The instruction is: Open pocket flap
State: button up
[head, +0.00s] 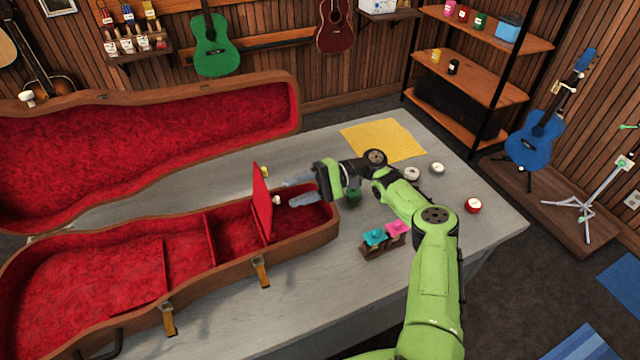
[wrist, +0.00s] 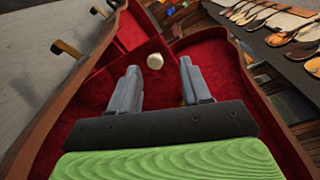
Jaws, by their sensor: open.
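The pocket flap (head: 262,203) is a red panel in the open ukulele case (head: 325,232). It stands about upright, raised from the pocket at the case's narrow right end. A pale round knob (head: 276,199) is on its right face. My gripper (head: 287,191) is open and empty, just right of the flap at about knob height. In the wrist view, the knob (wrist: 155,61) shows beyond and between the fingertips (wrist: 160,75), with the flap's red face (wrist: 135,50) behind it. I cannot tell whether a finger touches the flap.
The case's red-lined lid (head: 150,140) stands open at the back. A small rack with teal and pink items (head: 383,240), a red round tin (head: 473,205), white round items (head: 437,168) and a yellow cloth (head: 383,139) lie right on the grey table (head: 330,310).

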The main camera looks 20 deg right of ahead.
jog(key=w+d+b, duration=0.1)
jog(key=d+b, duration=0.5)
jog(key=d, duration=0.4)
jog(key=shift+r, duration=0.15)
